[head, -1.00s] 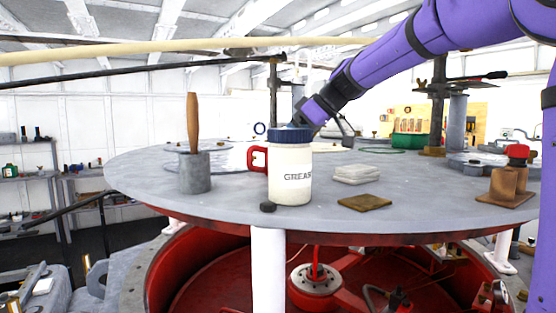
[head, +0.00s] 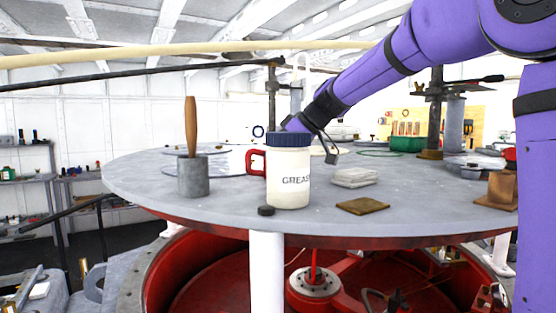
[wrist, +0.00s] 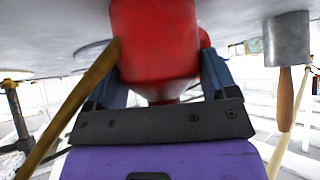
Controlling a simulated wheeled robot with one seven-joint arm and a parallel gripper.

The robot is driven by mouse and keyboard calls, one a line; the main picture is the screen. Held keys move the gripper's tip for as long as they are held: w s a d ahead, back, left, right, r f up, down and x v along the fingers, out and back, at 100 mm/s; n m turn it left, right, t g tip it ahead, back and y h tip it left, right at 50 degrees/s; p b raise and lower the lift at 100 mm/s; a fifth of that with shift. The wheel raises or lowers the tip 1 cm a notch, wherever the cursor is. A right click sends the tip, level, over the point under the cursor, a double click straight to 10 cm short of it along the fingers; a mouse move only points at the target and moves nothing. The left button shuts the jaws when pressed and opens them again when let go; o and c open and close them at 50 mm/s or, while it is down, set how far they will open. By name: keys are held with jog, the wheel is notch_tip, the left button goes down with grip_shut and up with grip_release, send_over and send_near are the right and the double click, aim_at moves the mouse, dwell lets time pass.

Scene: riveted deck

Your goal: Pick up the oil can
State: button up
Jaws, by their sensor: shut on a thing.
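The red oil can (wrist: 155,40) fills the upper middle of the wrist view, between the two fingers. My gripper (wrist: 163,76) is shut on it. A long brownish bar beside the can runs down to the left; I cannot tell whether it is the can's spout. In the head view a red handle-like part of the oil can (head: 256,161) shows at the left of the white grease tub (head: 290,185). The tub hides the rest of the can and most of my gripper. I cannot tell whether the can is off the table.
The round grey table (head: 235,222) holds a grey block with a wooden handle (head: 193,172), a white stack (head: 354,178), a brass plate (head: 362,206), a small black puck (head: 266,211) and a copper-coloured block (head: 497,187). A green box (head: 406,144) stands behind.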

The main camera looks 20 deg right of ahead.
jog(key=shift+r, duration=0.1)
jog(key=shift+r, duration=0.45)
jog(key=r, duration=0.1)
jog(key=d+r, duration=0.1)
jog(key=shift+s+r, duration=0.2)
jog(key=shift+r, duration=0.1)
jog(key=s+d, duration=0.2)
jog(key=d, duration=0.5)
jog(key=s+d+r, duration=0.1)
jog(key=s+d, duration=0.2)
jog(key=d, duration=0.4)
jog(key=shift+s+r, duration=0.15)
jog(key=shift+s, duration=0.1)
